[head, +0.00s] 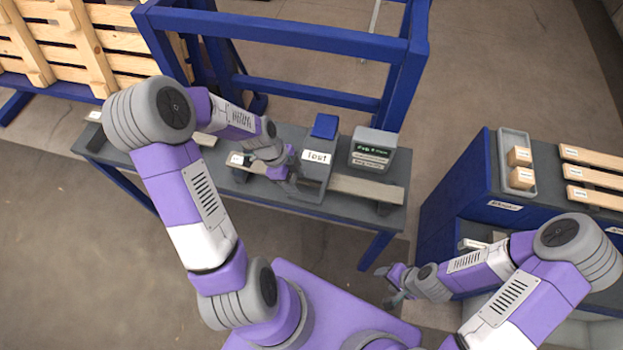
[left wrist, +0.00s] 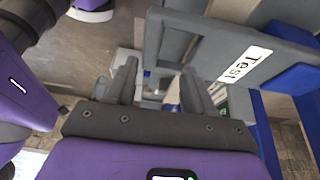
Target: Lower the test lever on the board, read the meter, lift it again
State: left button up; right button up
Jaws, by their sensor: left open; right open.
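The grey test stand (head: 316,172) with a "Test" label and a blue block (head: 325,126) on top stands on the bench. A pale board (head: 365,189) lies through it. The meter (head: 372,150), a grey box with a small dark display and green text, stands just right of it; the text is too small to read surely. My left gripper (head: 289,184) is open at the stand's left side, and its fingers (left wrist: 158,85) show empty in the left wrist view, beside the labelled plate (left wrist: 245,64). I cannot make out the lever. My right gripper (head: 388,283) is open, low and away from the bench.
The dark grey bench (head: 300,204) has blue legs. A blue gantry frame (head: 290,38) rises behind it, with wooden pallets (head: 70,45) at the back left. A blue cabinet (head: 480,190) with a grey tray (head: 516,185) of small boxes and several wooden slats stands at right.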

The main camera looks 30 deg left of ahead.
aim_at(304, 197)
pick_arm(q)
jog(key=f, duration=0.1)
jog(key=s+d+f, duration=0.1)
jog(key=f, duration=0.1)
jog(key=shift+s+d, duration=0.25)
jog(key=shift+s, duration=0.15)
jog(key=shift+w+d+f, duration=0.2)
jog(key=shift+w+f, duration=0.05)
jog(key=shift+f, duration=0.35)
jog(key=shift+w+d+f, duration=0.2)
jog(key=shift+w+f, duration=0.05)
jog(key=shift+f, duration=0.3)
jog(key=shift+w+d+f, duration=0.1)
jog(key=shift+d+f, duration=0.05)
jog(key=shift+f, duration=0.3)
pick_arm(e)
jog(key=shift+s, duration=0.75)
jog(key=shift+f, duration=0.1)
pick_arm(q)
jog(key=shift+c, duration=1.1)
grip_shut()
